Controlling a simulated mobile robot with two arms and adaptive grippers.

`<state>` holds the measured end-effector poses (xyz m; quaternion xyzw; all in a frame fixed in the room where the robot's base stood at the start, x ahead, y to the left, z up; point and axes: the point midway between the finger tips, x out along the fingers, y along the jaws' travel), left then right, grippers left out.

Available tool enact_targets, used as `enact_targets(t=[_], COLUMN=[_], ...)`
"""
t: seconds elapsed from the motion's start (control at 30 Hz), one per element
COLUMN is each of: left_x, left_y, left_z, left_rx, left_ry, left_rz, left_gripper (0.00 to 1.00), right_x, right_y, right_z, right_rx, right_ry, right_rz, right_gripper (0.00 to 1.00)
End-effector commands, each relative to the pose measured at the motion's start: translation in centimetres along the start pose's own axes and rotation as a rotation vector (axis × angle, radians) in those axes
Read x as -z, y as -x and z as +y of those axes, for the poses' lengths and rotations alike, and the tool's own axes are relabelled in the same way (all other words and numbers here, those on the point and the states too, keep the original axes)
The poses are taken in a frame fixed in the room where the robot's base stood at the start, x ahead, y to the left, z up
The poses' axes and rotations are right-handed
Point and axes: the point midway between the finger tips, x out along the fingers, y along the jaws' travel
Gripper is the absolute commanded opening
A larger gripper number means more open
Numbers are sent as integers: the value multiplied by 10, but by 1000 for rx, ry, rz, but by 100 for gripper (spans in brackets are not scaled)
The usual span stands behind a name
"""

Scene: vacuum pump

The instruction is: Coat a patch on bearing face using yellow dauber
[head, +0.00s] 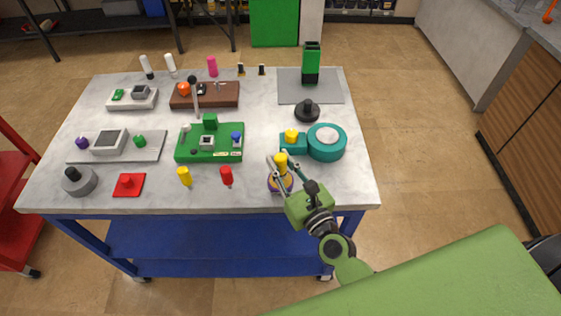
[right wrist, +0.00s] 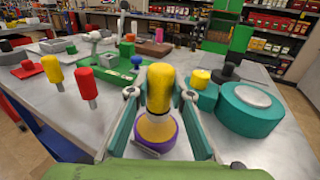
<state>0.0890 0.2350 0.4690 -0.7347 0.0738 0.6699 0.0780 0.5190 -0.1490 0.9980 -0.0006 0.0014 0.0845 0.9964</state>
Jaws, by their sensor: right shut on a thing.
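My right gripper (head: 277,160) is at the table's front right, its fingers on both sides of a yellow-handled piece (right wrist: 160,88), and is shut on it. The piece is upright, with a tan flared part below the handle. A purple round part (right wrist: 169,146) is under it; I cannot tell whether they are joined. A second yellow-handled tool (head: 184,175) stands further left; it also shows in the right wrist view (right wrist: 57,75). I cannot tell which surface is the bearing face. A teal round housing with a pale disc (head: 327,142) is just behind my gripper. My left gripper is out of view.
A red-handled tool (head: 227,176) stands left of my right gripper. A green block fixture (head: 209,153) is behind it. A yellow-topped teal block (head: 291,136) adjoins the housing, and a black knob (head: 307,111) is behind. The table's (head: 350,185) front right corner is bare.

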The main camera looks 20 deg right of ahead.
Motion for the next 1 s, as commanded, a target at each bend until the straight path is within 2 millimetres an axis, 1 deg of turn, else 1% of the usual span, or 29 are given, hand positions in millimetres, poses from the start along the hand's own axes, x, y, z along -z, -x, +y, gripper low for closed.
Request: enact_targets(t=[0.03, 0.47, 1.0], left_x=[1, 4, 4], left_y=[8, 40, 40], left_z=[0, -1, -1], left_rx=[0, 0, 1], left_ry=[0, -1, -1], left_rz=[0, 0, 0], left_gripper=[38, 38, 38], right_x=[-9, -43, -43], right_y=[0, 0, 0], right_z=[0, 0, 0], right_rx=[0, 1, 1], right_ry=[0, 0, -1], right_rz=[-1, -3, -3], right_gripper=[2, 2, 2])
